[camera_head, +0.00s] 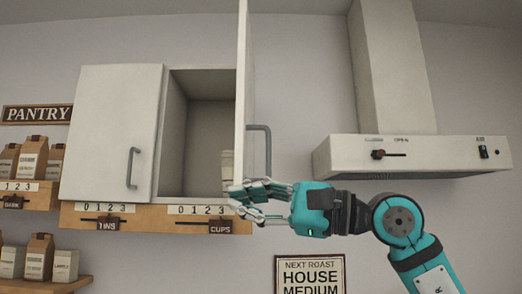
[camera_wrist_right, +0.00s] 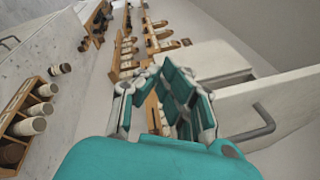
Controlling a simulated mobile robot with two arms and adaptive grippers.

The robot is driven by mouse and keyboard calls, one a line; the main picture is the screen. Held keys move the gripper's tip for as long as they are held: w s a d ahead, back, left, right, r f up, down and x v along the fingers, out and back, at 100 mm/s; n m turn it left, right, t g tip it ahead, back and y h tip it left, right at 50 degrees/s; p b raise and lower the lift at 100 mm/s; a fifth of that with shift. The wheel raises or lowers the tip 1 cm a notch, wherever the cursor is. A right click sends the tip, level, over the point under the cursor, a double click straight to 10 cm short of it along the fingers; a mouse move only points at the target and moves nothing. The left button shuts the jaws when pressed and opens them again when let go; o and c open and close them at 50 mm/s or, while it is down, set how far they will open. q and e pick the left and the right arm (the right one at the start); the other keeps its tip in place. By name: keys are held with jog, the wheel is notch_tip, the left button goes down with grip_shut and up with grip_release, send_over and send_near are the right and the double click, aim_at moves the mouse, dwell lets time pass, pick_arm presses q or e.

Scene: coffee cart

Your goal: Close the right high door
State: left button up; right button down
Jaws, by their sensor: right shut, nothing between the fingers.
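The right high door (camera_head: 243,80) of the wall cabinet stands open, swung out and seen nearly edge-on. Its grey handle (camera_head: 266,150) is on its right side, and the handle also shows in the right wrist view (camera_wrist_right: 252,128). My right gripper (camera_head: 244,198) is shut and empty. It reaches in from the right at the door's lower end, below the handle, with its fingers overlapping the door's bottom in the head view. I cannot tell whether they touch it. The fingers also show in the right wrist view (camera_wrist_right: 168,98). My left gripper is out of view.
The left high door (camera_head: 112,135) is closed. The open compartment (camera_head: 207,135) shows a pale item (camera_head: 228,164) partly hidden by the door and gripper. Label rails with sliders run below. A range hood (camera_head: 420,153) is at the right, pantry shelves (camera_head: 45,287) at the left.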

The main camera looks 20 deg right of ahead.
jog(key=s+d+r+t+h, duration=0.3)
jog(key=d+r+h, duration=0.1)
jog(key=d+r, duration=0.15)
jog(key=s+d+r+t+h, duration=0.25)
jog(key=d+r+h, duration=0.2)
jog(key=d, duration=0.25)
jog(key=p, duration=0.4)
send_near(245, 156)
jog(key=w+d, duration=0.2)
jog(key=w, duration=0.2)
jog(key=shift+m+t, duration=0.25)
jog(key=shift+m, duration=0.05)
jog(key=a, duration=0.2)
jog(key=w+a+p, duration=0.1)
jog(key=a, duration=0.1)
jog(key=shift+w+a, duration=0.1)
jog(key=shift+f, duration=0.1)
